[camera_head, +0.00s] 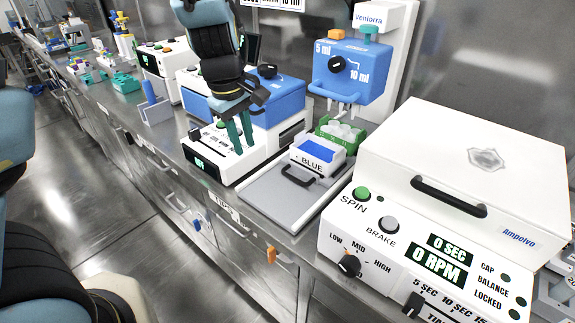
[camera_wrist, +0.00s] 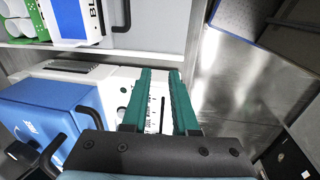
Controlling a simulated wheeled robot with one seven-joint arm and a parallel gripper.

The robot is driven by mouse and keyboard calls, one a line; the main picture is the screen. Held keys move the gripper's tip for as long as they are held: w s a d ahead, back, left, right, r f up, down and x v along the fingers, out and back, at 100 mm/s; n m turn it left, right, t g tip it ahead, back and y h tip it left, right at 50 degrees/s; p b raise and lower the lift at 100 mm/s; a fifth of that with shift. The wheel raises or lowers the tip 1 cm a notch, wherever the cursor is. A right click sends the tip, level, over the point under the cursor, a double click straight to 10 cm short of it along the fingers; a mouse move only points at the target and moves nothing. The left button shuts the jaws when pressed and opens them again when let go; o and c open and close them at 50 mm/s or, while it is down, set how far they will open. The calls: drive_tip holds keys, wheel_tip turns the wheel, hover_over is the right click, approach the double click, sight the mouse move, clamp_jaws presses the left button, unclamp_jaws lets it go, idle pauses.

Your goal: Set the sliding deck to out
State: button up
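The sliding deck (camera_head: 262,199) is a flat grey plate under the blue-and-white Ventorra dispenser (camera_head: 350,75). On it stand a white block marked BLUE (camera_head: 318,153), with a black handle (camera_head: 298,178) at its front, and a green rack of white-capped tubes (camera_head: 340,132). The deck also shows at the top of the wrist view (camera_wrist: 155,35), with the handle (camera_wrist: 122,12) beside the block. My gripper (camera_head: 242,147) points down over the white instrument with a blue lid, left of the deck. Its teal fingers (camera_wrist: 160,72) are apart with nothing between them.
The white instrument (camera_head: 222,165) is below my gripper; its blue lid (camera_head: 280,98) is close by. A white Ampelvo centrifuge (camera_head: 460,170) stands close on the deck's right. The steel bench's front edge runs along the left, with open floor (camera_head: 80,190) beyond.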

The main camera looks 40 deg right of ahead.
drive_tip(key=p, duration=0.1)
hover_over(293, 179)
drive_tip(key=a, duration=0.2)
drive_tip(key=shift+n, duration=0.4)
drive_tip(key=f, duration=0.3)
drive_tip(key=d+f, duration=0.1)
drive_tip(key=f, duration=0.2)
drive_tip(key=d+f, duration=0.1)
drive_tip(key=f, duration=0.3)
drive_tip(key=shift+r, duration=0.1)
clamp_jaws()
idle(0.5)
